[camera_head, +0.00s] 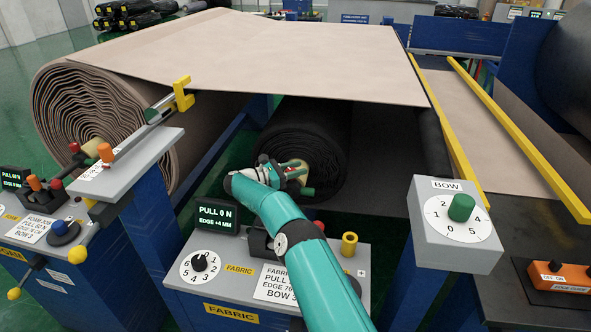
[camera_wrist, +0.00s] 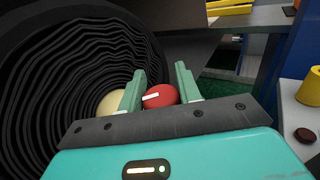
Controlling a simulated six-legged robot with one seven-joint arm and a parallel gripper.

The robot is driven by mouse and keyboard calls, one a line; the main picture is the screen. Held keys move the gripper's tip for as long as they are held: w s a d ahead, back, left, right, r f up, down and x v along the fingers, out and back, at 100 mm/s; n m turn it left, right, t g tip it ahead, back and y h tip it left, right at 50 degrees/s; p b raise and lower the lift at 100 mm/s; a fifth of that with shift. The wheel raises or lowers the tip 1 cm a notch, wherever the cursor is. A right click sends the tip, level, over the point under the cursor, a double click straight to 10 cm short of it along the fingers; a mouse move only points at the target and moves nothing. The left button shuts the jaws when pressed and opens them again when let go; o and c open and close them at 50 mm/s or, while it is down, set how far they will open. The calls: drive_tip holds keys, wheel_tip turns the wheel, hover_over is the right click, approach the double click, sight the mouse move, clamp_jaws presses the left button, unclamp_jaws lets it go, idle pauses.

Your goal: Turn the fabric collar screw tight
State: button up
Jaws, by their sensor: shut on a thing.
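The black fabric roll (camera_head: 318,128) lies under the pale sheet, with its end facing me; its layers fill the left of the wrist view (camera_wrist: 62,85). My gripper (camera_head: 288,173) is at the roll's core. In the wrist view, my gripper's two green fingers (camera_wrist: 160,72) stand either side of a red knob with a white mark, the collar screw (camera_wrist: 160,97), and are shut on it. A cream core end (camera_wrist: 112,103) shows left of the knob, partly behind a finger. The screw's thread and most of the collar are hidden.
The FABRIC console (camera_head: 225,285) has a dial (camera_head: 200,262), a yellow post (camera_head: 349,244) and a display (camera_head: 217,217) reading PULL 0 N, EDGE +4 MM. The BOW box (camera_head: 455,250) with a green knob stands right. A brown roll (camera_head: 85,115) is at left.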

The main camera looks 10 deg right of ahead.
drive_tip(key=shift+s+m+g, duration=0.1)
drive_tip(key=shift+m+g, duration=0.4)
drive_tip(key=shift+g, duration=0.3)
drive_tip(key=o, duration=1)
drive_tip(key=shift+a, duration=0.2)
